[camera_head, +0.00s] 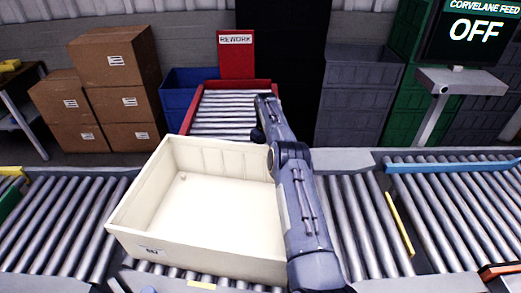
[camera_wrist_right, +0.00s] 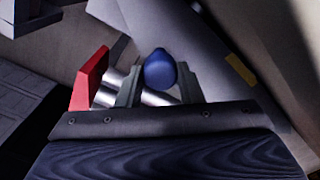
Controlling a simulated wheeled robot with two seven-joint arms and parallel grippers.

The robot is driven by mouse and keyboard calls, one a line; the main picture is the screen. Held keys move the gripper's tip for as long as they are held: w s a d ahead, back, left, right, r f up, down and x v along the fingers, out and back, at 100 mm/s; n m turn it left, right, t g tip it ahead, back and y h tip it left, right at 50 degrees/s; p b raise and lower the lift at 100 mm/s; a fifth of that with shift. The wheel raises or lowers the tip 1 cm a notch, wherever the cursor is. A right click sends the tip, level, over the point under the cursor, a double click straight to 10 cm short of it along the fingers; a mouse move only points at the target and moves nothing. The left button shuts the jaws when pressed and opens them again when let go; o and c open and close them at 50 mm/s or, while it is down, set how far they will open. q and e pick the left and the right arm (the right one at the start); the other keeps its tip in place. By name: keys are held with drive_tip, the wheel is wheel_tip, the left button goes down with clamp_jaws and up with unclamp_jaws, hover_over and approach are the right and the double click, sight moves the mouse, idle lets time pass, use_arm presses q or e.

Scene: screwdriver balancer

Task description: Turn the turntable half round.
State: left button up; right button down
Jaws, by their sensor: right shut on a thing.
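A cream tote (camera_head: 205,205), empty but for a small speck on its inner wall, sits skewed on the roller bed in the middle of the head view. The turntable beneath it is mostly hidden; I cannot make out its edge. My right arm reaches past the tote's right side toward the back. In the right wrist view my right gripper (camera_wrist_right: 159,82) has its two fingers on either side of a rounded blue knob (camera_wrist_right: 160,69) and is shut on it. What the knob is fixed to is unclear. My left gripper is not in view.
A red-edged rework roller lane (camera_head: 225,110) with a red sign (camera_head: 236,55) lies behind the tote. Roller conveyors run left (camera_head: 60,215) and right (camera_head: 440,205). Cardboard boxes (camera_head: 115,60) stand at the back left. A screen (camera_head: 475,30) reads "OFF".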

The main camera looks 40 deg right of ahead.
drive_tip(key=shift+w+a, duration=0.1)
drive_tip(key=shift+w, duration=0.1)
idle(0.3)
drive_tip(key=c, duration=1)
unclamp_jaws()
wheel_tip(320, 180, up, 3)
drive_tip(key=shift+f+b, duration=0.1)
drive_tip(key=shift+b, duration=0.2)
wheel_tip(320, 180, up, 5)
drive_tip(key=p, duration=0.3)
